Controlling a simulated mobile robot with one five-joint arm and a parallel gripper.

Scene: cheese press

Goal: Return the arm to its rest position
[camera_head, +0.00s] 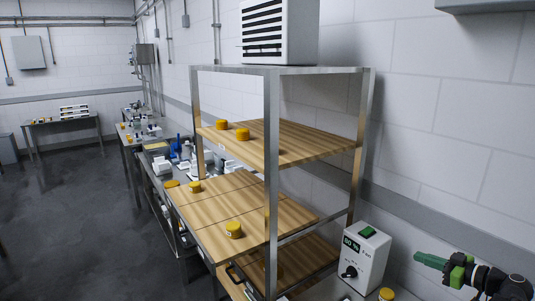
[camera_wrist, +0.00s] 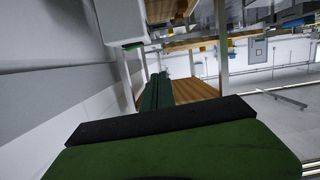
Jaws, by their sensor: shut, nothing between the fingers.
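My gripper (camera_head: 418,256) shows at the lower right of the head view, with its green fingers pointing left. The fingers are shut and hold nothing. The gripper is in front of the white wall, to the right of the white fan control box (camera_head: 365,258) and apart from it. In the wrist view the closed green fingers (camera_wrist: 160,80) point toward the wooden shelves, over my dark and green gripper body. Only the end of my arm shows in the head view; the rest is out of the picture.
A metal rack (camera_head: 271,180) with wooden shelves (camera_head: 290,141) stands left of the control box. Yellow cheeses (camera_head: 233,230) sit on its boards. Another cheese (camera_head: 386,294) is at the bottom, below my gripper. Clear dark floor (camera_head: 70,215) lies at the left.

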